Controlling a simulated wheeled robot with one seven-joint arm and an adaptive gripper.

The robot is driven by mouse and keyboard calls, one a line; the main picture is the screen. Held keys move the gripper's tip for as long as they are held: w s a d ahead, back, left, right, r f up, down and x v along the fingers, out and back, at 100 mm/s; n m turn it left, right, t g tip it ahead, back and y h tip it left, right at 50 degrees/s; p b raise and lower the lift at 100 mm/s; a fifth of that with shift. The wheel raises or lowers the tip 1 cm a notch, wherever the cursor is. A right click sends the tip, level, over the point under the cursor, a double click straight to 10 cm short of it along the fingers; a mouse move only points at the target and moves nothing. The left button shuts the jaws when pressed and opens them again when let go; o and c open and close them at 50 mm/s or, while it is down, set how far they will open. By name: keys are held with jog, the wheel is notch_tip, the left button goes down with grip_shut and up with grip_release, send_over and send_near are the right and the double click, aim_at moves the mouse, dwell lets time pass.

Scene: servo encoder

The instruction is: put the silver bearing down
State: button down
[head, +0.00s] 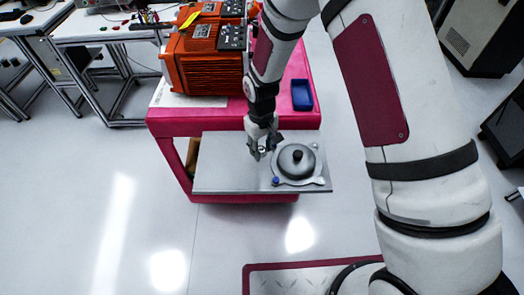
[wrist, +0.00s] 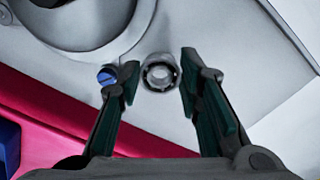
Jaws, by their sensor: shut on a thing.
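The silver bearing (wrist: 160,73) is a small ring with a dark centre, seen between the fingertips in the wrist view. My gripper (wrist: 160,68) is shut on it, one dark finger on each side. In the head view my gripper (head: 261,151) points down over the grey plate (head: 228,175), just left of the round dark housing (head: 297,160) with its black knob. The bearing is too small there to make out clearly. Whether the bearing touches the plate or hangs just above it, I cannot tell.
A blue-headed part (wrist: 107,75) lies close to my left finger in the wrist view. The plate rests on a pink cart (head: 190,125). An orange machine (head: 208,60) and a blue tray (head: 302,95) stand behind. The plate's left part is bare.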

jog(key=shift+w, duration=0.25)
jog(key=shift+w+d+f+p, duration=0.1)
jog(key=shift+w+f+p, duration=0.1)
jog(key=shift+f, duration=0.7)
jog(key=shift+w+f+p, duration=0.1)
jog(key=shift+w+f, duration=0.05)
jog(key=shift+f, duration=0.75)
jog(key=shift+f, duration=0.15)
jog(key=c, duration=1.2)
grip_release()
jog(key=shift+o, duration=0.2)
notch_tip(320, 180, up, 12)
jog(key=shift+r+b, duration=0.2)
jog(key=shift+b, duration=0.25)
